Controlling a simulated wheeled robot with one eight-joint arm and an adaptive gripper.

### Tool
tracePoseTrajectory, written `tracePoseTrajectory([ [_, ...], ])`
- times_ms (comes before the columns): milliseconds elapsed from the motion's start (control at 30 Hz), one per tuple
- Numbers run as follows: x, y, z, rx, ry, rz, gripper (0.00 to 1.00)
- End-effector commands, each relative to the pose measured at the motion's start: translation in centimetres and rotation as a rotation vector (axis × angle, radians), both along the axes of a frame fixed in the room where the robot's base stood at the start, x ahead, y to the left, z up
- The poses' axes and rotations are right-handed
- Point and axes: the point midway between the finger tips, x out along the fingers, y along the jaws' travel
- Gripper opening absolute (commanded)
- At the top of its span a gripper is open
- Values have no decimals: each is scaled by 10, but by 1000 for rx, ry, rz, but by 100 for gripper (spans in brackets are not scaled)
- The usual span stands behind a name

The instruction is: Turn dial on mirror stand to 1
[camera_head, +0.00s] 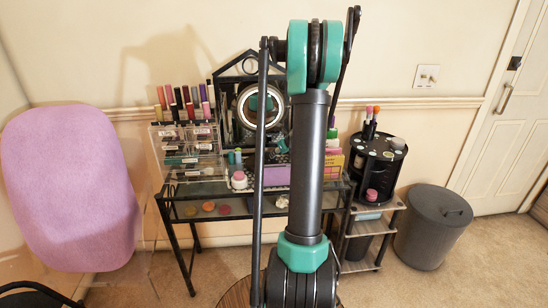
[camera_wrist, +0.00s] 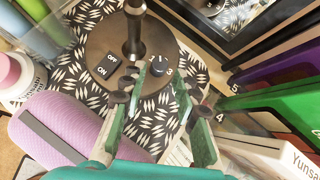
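The mirror stand's round brown base (camera_wrist: 110,45) fills the upper middle of the wrist view, with a dark post rising from it. Its dial (camera_wrist: 158,67) is a small dark knob with a 1 visible at its left and a 3 at its right. An ON/OFF rocker switch (camera_wrist: 106,66) sits left of the post. My gripper (camera_wrist: 165,100) is open, its green fingers apart below the dial, with no clear contact visible. In the head view the round mirror (camera_head: 243,104) stands on the vanity table, and my arm hides part of that area.
A pink-purple roll (camera_wrist: 65,130) lies close at the left of the wrist view, and coloured boxes (camera_wrist: 285,110) stand close on the right. In the head view, clear drawers (camera_head: 190,152) and a black carousel (camera_head: 375,165) flank the mirror. A pink chair (camera_head: 70,185) stands left.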

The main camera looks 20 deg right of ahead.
Motion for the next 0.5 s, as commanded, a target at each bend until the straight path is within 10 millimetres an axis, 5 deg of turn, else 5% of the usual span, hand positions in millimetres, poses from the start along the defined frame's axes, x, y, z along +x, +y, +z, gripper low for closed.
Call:
tracePoseTrajectory([
  [500,32,5,-32,0,0,0,30],
])
